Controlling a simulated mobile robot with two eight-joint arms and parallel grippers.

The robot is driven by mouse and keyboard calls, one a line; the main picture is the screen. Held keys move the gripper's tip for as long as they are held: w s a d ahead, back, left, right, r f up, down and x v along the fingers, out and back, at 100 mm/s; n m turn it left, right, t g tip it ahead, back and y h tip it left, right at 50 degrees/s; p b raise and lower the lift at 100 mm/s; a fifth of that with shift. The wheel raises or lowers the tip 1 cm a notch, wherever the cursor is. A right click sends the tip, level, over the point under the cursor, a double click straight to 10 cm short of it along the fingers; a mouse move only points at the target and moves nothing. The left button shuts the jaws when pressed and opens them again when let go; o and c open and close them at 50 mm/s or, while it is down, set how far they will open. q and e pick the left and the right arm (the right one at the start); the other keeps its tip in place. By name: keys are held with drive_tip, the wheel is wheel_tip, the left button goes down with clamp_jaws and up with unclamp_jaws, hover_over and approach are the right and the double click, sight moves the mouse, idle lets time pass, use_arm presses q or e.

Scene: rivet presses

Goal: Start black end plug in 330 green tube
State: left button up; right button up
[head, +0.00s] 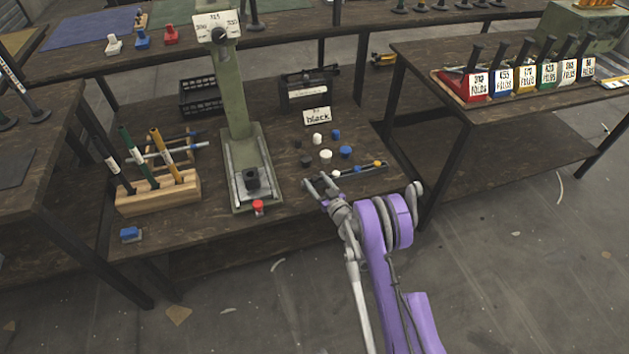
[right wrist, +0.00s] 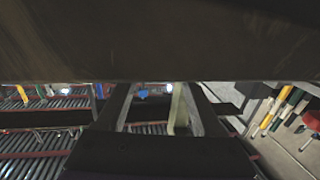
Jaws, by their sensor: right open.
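A green tube (head: 137,155) leans in a wooden rack (head: 160,196) at the left of the bench in the head view, between a black and a yellow tube. A dark plug (head: 306,161) lies on the bench among white and blue plugs, below a card reading "black" (head: 317,116). My right gripper (head: 321,187) is open and just in front of the plugs, near the bench's front edge. Its fingers also show in the right wrist view (right wrist: 155,108), with no plug seen between them. My left gripper is out of view.
A green press (head: 237,115) with a dial head stands between the rack and the plugs. A red button (head: 258,207) is at its foot. A blue block (head: 130,234) lies at front left.

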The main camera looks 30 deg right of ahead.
clamp_jaws()
idle(0.3)
